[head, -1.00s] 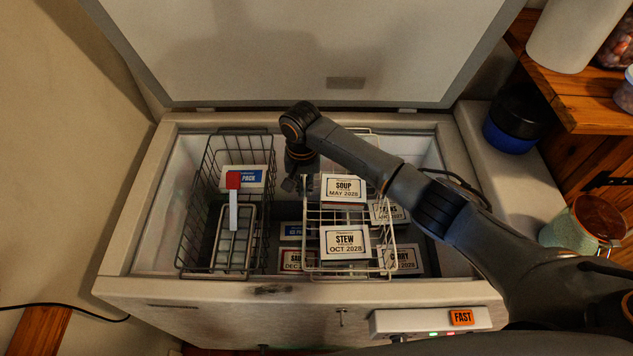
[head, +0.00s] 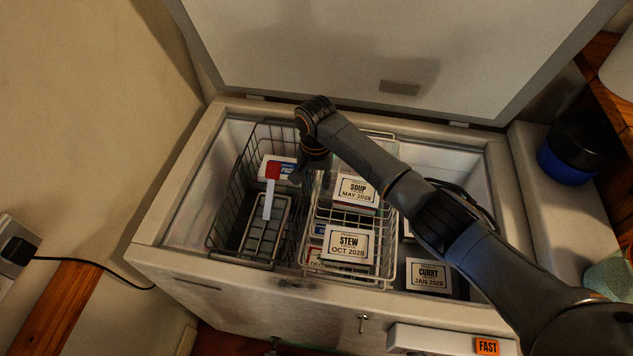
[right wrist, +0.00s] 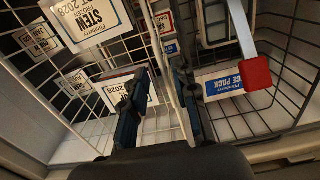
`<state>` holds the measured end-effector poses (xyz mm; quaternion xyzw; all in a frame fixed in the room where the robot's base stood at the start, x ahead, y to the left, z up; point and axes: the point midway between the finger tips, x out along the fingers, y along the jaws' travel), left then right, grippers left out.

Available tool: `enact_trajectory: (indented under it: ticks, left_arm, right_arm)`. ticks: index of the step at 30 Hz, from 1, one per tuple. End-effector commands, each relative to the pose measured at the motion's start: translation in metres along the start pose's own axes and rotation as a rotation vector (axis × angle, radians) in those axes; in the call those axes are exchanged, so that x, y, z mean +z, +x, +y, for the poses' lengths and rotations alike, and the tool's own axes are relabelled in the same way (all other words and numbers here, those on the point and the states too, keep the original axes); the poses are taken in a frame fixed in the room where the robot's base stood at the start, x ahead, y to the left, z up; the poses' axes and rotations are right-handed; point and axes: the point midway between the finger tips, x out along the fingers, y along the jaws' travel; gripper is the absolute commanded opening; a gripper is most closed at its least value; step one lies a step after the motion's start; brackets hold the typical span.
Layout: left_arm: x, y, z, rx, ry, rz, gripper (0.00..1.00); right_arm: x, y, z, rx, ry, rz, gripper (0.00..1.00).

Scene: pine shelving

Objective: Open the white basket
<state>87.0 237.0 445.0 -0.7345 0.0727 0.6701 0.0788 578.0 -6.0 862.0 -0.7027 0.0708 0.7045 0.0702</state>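The white wire basket (head: 393,262) sits in the open chest freezer, holding boxes labelled soup (head: 357,190) and stew (head: 347,244). It stands close beside the dark wire basket (head: 215,222) on its left. My right gripper (head: 304,178) reaches down at the white basket's left rim, partly hidden by its own arm. In the right wrist view the fingers (right wrist: 157,98) stand apart, with white rim wires (right wrist: 168,72) running between them. My left gripper is out of view.
A curry box (head: 428,276) lies on the freezer floor to the right, beside free room. The freezer lid (head: 400,45) is up.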

Motion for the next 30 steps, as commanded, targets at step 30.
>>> enact_trajectory:
  ticks: [30]
  left_arm:
    - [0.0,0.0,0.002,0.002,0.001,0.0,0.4]
  right_arm:
    - [-0.001,-0.12,0.0,0.0,0.0,-0.001,0.28]
